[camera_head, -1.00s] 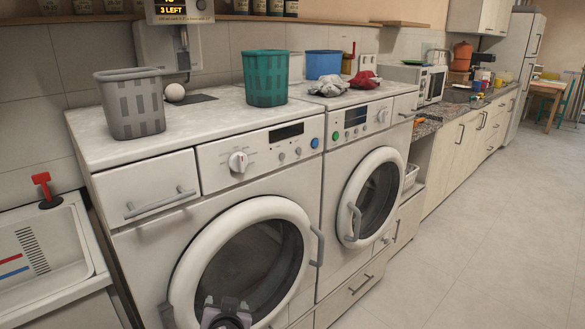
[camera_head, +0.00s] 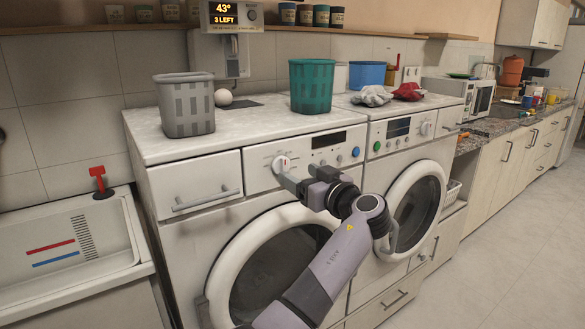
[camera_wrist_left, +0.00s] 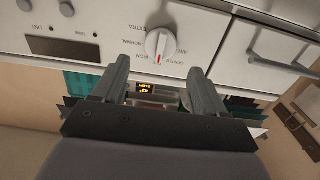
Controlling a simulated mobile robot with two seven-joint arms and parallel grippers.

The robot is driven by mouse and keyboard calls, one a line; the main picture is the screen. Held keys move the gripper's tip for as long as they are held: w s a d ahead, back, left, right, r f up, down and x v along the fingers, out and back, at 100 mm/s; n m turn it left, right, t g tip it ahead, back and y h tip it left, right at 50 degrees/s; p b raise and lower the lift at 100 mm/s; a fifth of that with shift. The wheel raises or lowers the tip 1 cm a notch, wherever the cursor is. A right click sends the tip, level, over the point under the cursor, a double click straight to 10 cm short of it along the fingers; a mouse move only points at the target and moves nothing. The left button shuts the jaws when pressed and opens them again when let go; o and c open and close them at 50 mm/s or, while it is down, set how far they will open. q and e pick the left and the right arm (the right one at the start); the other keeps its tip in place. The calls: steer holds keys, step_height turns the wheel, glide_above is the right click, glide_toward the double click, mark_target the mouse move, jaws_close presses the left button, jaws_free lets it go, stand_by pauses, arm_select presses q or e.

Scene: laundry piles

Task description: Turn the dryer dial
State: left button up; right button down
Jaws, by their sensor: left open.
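The dial is a white round knob (camera_head: 281,163) on the front panel of the left machine (camera_head: 195,262), whose door is closed. In the left wrist view the dial (camera_wrist_left: 160,44) has a red mark, with printed words around it. My left gripper (camera_head: 291,178) is at the panel, just below and in front of the dial. It also shows in the left wrist view (camera_wrist_left: 160,66), open, with its fingertips on either side below the dial and nothing between them. I cannot tell whether a finger touches the knob. My right gripper is not in view.
A grey basket (camera_head: 185,108), a white ball (camera_head: 223,97) and a teal basket (camera_head: 311,86) stand on top. The second machine (camera_head: 415,205) adjoins on the right. A drawer handle (camera_head: 206,199) sticks out left of the dial. The floor at right (camera_head: 500,240) is clear.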

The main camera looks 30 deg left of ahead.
mark_target(285, 167)
arm_select(q)
steer(key=p+x, duration=0.1)
steer(key=x, duration=0.5)
steer(key=c, duration=1)
